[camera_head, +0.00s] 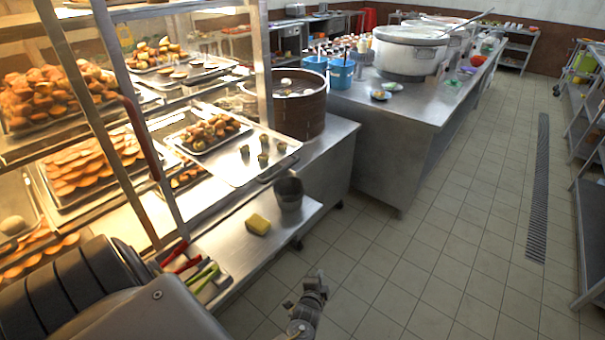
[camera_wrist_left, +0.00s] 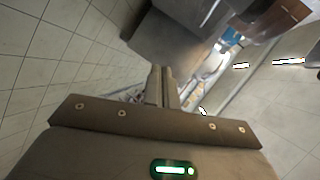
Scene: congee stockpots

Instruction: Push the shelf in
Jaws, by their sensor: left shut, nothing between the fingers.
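The shelf (camera_head: 236,176) is a flat metal sheet sticking out of the lit display cabinet (camera_head: 158,165) on the left of the head view. A tray of pastries (camera_head: 207,133) and several small dark cups sit on it, and a handle shows at its front edge. My left gripper (camera_head: 314,283) is low over the tiled floor, in front of and below the shelf, apart from it. In the left wrist view its fingers (camera_wrist_left: 161,70) are together and empty. Whether the pale surface at the right there is the shelf, I cannot tell. My right gripper is not in view.
A lower counter ledge (camera_head: 240,247) holds a yellow sponge (camera_head: 258,224), a metal pot (camera_head: 289,194) and red and green tools. A large steamer (camera_head: 298,110) stands behind the shelf. The tiled floor (camera_head: 440,240) to the right is clear.

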